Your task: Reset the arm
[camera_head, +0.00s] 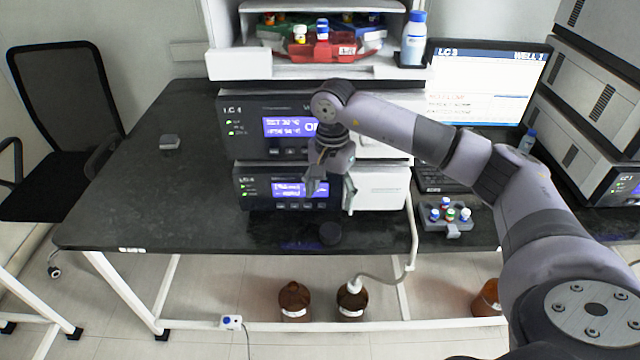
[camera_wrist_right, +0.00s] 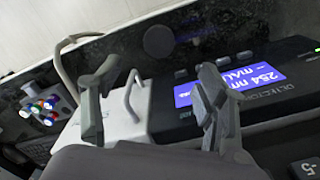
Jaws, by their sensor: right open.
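My right arm comes in from the right in the head view and reaches across to the front of the stacked instrument column. My right gripper (camera_head: 330,200) is open and empty, with its fingers pointing down in front of the lower instrument (camera_head: 385,187). In the right wrist view the two fingers of the right gripper (camera_wrist_right: 155,105) are spread apart with nothing between them. Beyond them show the white panel with a handle (camera_wrist_right: 118,110) and the blue display (camera_wrist_right: 230,82) of an instrument. My left gripper is not in view.
A grey rack of small vials (camera_head: 447,215) sits on the dark bench (camera_head: 150,200) at right, below a monitor (camera_head: 485,85). A round black object (camera_head: 330,233) lies near the front edge. Brown bottles (camera_head: 294,300) stand below. The bench's left side is mostly clear.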

